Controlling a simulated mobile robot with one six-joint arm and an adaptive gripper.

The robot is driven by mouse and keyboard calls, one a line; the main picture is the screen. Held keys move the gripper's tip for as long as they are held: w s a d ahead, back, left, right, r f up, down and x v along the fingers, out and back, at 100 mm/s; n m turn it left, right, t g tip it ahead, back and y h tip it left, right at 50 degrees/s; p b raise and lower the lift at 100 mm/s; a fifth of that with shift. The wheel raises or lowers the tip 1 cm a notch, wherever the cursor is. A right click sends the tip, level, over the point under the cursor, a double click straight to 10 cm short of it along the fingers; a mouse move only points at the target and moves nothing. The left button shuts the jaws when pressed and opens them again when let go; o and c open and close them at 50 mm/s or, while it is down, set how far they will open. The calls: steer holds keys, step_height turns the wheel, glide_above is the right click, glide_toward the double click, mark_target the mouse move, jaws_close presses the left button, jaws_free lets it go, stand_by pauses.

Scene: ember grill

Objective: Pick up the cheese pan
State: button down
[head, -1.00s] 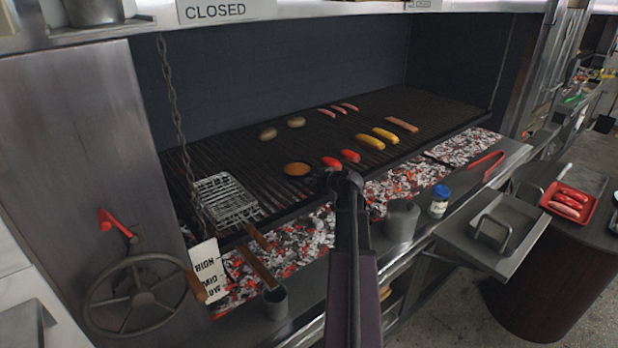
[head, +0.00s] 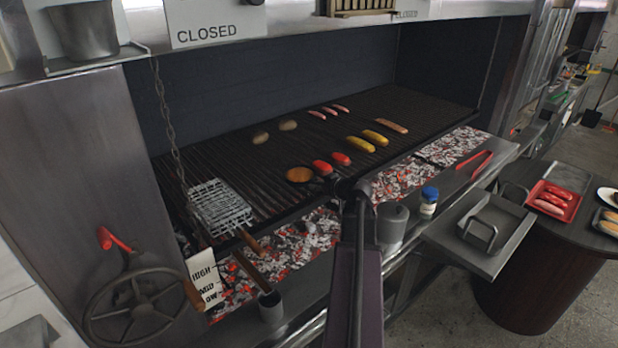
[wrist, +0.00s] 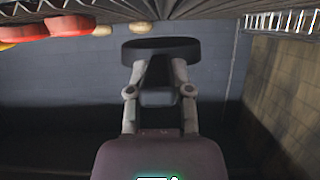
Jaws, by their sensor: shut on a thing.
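The cheese pan (head: 300,174) is a small round dark pan with an orange top, over the front of the grill, left of two red peppers or similar items (head: 322,168). In the wrist view it shows as a dark oval (wrist: 160,46) at my fingertips. My gripper (wrist: 158,75) is shut on the pan, one finger on each side. In the head view my gripper (head: 328,182) is partly hidden by my own dark arm, which reaches in from the front. How high the pan is above the bars is hard to tell.
A wire basket (head: 220,208) with wooden handles lies on the grill at left. Yellow items (head: 367,141) and sausages lie behind and right. Glowing coals (head: 455,150) line the front. A grey canister (head: 392,224) and a blue-lidded jar (head: 429,200) stand on the ledge.

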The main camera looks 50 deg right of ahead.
steer(key=s+a, duration=0.2)
steer(key=s, duration=0.5)
steer(key=shift+s+r+p, duration=0.3)
steer(key=shift+r, duration=0.1)
steer(key=shift+s, duration=0.1)
stand_by(1.2)
